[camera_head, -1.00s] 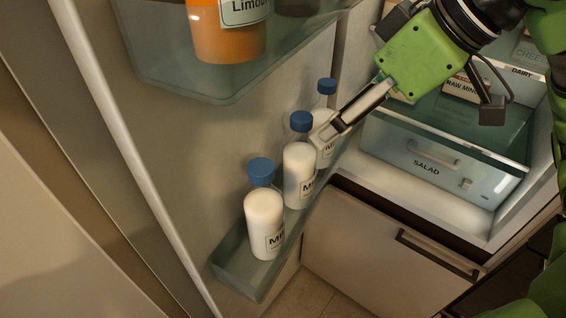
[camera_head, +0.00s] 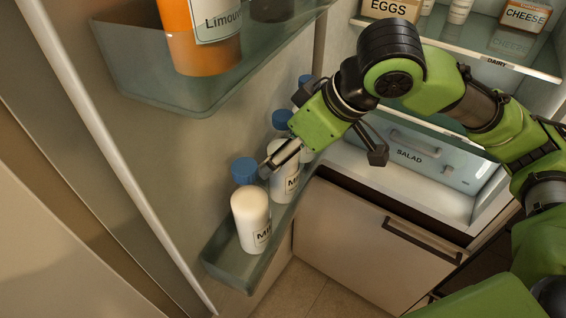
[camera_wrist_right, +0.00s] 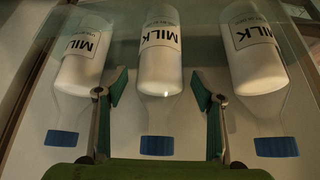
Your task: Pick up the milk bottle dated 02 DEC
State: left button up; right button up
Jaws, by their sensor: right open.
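Three milk bottles with blue caps stand in the fridge door's lower shelf: a near one (camera_head: 250,218), a middle one (camera_head: 285,188) and a far one (camera_head: 305,82), mostly hidden by my right arm. The right wrist view shows all three upside down: left bottle (camera_wrist_right: 82,70), middle bottle (camera_wrist_right: 160,68) and right bottle (camera_wrist_right: 262,72). Their small date print is too blurred to read. My right gripper (camera_head: 272,165) is open at the middle bottle's upper part. In the wrist view its fingers (camera_wrist_right: 160,90) flank the middle bottle without visibly gripping it. My left gripper is not in view.
The glass door shelf (camera_head: 230,272) has a raised rim around the bottles. An upper door shelf (camera_head: 150,95) holds an orange bottle (camera_head: 205,50). To the right are a salad drawer (camera_head: 420,175) and a fridge shelf with eggs (camera_head: 390,10) and cheese (camera_head: 525,15).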

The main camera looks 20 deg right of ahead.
jog(key=shift+w+a+f, duration=0.1)
jog(key=shift+w+f, duration=0.05)
jog(key=shift+f, duration=0.15)
jog(key=shift+r, duration=0.1)
jog(key=c, duration=1.6)
jog(key=shift+c, duration=0.6)
jog(key=shift+r, duration=0.1)
